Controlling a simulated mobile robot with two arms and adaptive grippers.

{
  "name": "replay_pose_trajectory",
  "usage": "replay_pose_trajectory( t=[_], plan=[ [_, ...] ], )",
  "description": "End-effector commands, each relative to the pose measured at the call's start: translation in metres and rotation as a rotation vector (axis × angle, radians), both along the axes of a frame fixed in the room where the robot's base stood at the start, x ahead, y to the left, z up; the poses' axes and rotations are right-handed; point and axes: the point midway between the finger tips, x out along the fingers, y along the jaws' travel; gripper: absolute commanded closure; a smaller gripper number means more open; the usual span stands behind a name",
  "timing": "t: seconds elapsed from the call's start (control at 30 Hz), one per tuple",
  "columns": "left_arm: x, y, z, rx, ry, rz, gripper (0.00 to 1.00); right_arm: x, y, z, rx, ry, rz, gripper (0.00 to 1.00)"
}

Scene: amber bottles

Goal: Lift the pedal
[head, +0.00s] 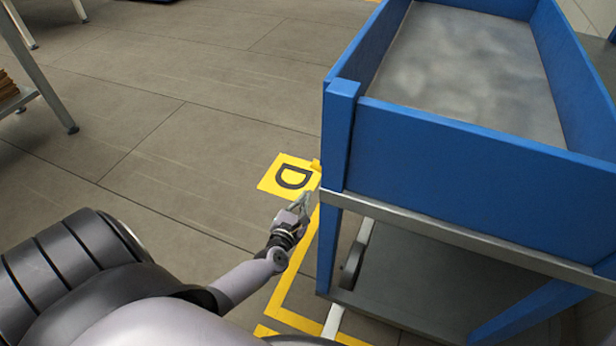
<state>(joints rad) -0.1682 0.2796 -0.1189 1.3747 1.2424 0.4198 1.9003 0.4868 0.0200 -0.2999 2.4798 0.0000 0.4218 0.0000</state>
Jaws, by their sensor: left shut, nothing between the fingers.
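A blue cart (450,140) with a grey top tray and a lower shelf stands at the right. A small yellow piece (316,165) shows at the cart's near left corner post; I cannot tell for certain whether it is the pedal. My left gripper (306,197) is shut and empty beside that post, just below the yellow piece in the picture. I cannot tell whether its fingertips touch anything. My right gripper is out of view.
A yellow floor sign (284,177) with a black letter D lies left of the post. Yellow tape (291,280) marks the floor along the cart. A grey wheel (351,264) shows beneath the cart. A metal-legged table (40,75) stands at the left. The tiled floor between is clear.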

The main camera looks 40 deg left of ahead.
Motion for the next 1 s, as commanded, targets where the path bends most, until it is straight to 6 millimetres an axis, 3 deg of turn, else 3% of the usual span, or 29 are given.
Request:
replay_pose_trajectory(
  t=[0.1,0.3,1.0],
  plan=[
    [-0.019,-0.005,0.005,0.001,0.002,-0.001,1.00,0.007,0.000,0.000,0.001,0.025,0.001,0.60],
    [-0.033,-0.009,0.006,0.001,0.000,-0.001,1.00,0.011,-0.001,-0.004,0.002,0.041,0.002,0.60],
    [-0.034,-0.010,0.005,0.001,-0.001,0.000,1.00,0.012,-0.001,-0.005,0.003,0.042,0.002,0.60]
  ],
)
